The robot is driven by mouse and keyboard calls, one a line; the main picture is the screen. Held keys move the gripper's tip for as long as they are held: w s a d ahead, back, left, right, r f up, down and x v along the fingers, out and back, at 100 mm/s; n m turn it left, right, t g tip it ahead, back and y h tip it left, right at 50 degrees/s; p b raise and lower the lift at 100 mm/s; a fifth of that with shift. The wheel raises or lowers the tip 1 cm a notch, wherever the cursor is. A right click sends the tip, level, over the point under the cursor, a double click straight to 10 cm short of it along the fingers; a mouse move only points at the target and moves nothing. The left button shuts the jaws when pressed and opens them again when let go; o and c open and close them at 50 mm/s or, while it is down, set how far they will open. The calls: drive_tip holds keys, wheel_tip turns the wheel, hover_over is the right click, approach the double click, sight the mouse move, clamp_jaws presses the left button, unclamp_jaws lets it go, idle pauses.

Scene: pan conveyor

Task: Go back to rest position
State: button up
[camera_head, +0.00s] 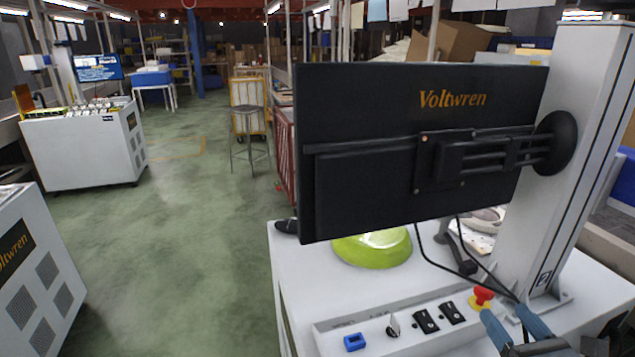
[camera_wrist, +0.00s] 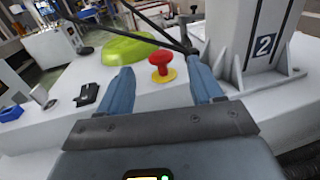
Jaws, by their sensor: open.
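My gripper (camera_wrist: 163,93) is open, with its two blue fingers spread apart and nothing between them that they touch. In the wrist view, a red emergency button (camera_wrist: 160,58) on a yellow base shows beyond and between the fingertips. In the head view, my gripper (camera_head: 516,327) is at the lower right edge, just in front of the red button (camera_head: 483,296).
A black monitor (camera_head: 370,100) hangs on a white column (camera_head: 588,130) over the white table (camera_head: 300,290). The control panel (camera_head: 410,338) carries several switches and a blue part (camera_head: 355,342). Cables hang near the column. Open green floor (camera_head: 180,230) lies to the left, between white machine cabinets.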

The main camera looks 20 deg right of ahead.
drive_tip(key=s+a+f+n+g, duration=0.2)
drive_tip(key=s+a+f+n, duration=0.1)
drive_tip(key=s+a+n, duration=0.4)
drive_tip(key=s+a+f+n+g, duration=0.1)
drive_tip(key=s+a+f+n, duration=0.1)
drive_tip(key=s+a+n, duration=0.5)
drive_tip(key=s+a+r+n+y, duration=0.1)
drive_tip(key=s+a+r+n, duration=0.2)
drive_tip(key=s+r+n, duration=0.2)
drive_tip(key=s+a+r+n+y, duration=0.1)
drive_tip(key=s+a+r+n, duration=0.3)
drive_tip(key=s+n, duration=0.7)
drive_tip(key=r+n, duration=0.1)
drive_tip(key=n, duration=0.6)
drive_tip(key=shift+s+a+n+y, duration=0.2)
drive_tip(key=shift+s+n+y, duration=0.2)
drive_tip(key=shift+c, duration=0.5)
